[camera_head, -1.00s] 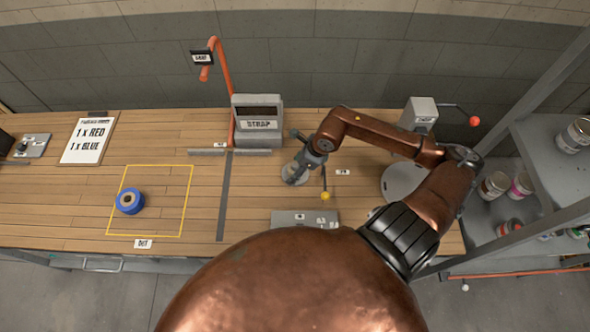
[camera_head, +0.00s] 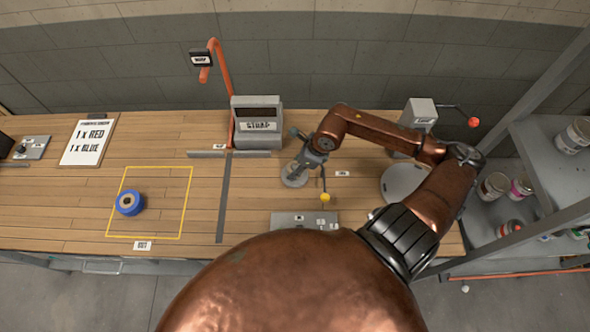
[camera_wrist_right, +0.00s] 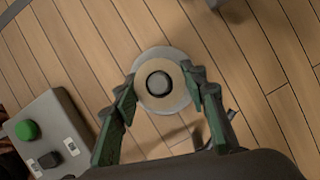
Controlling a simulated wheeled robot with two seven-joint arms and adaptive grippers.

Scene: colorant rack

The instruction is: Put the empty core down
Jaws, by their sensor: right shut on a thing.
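The empty core (camera_wrist_right: 174,72), a tan ring with a dark hole, shows between my right fingers in the right wrist view. A grey post tip shows inside the hole, and a round grey base (camera_wrist_right: 158,104) lies below it. My right gripper (camera_wrist_right: 163,78) is shut on the core, one green finger on each side. In the head view my right gripper (camera_head: 301,165) is over the round base (camera_head: 294,181) on the bench; the core is hard to make out there. Whether the core still rests low on the post cannot be told. My left gripper is not in view.
A blue roll (camera_head: 129,203) lies inside the yellow outlined area (camera_head: 187,205) at left. A strap machine (camera_head: 257,122) stands behind. A yellow-knobbed lever (camera_head: 325,197) and a grey button box (camera_head: 290,218) are close to the gripper. Shelves with cans stand at right.

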